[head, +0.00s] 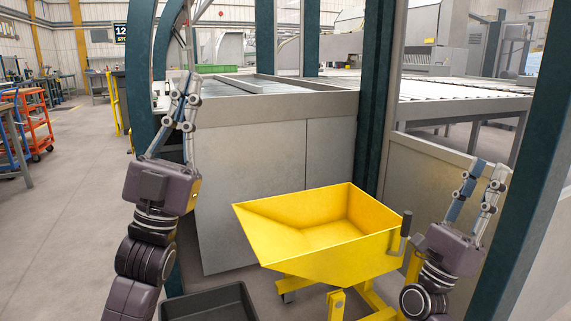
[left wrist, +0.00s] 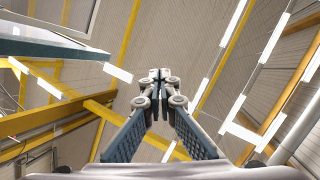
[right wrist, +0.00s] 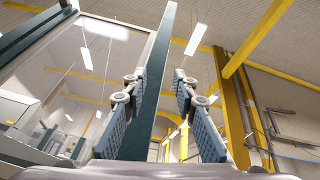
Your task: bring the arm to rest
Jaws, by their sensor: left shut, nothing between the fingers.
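My left gripper (head: 187,82) is raised at the left of the head view, fingers pointing up. In the left wrist view its fingertips (left wrist: 159,76) meet with nothing between them, so it is shut and empty. My right gripper (head: 491,170) is at the right of the head view, also pointing up. In the right wrist view its fingertips (right wrist: 160,74) stand apart with a gap between them, so it is open and empty. Neither gripper touches anything that I can see.
A yellow tipping bin (head: 310,237) stands between my arms. A dark tray (head: 208,303) is at the bottom, near my left arm. Dark green posts (head: 374,100) and a machine table (head: 262,112) are ahead. Open floor (head: 75,200) lies to the left, with an orange trolley (head: 36,118) beyond.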

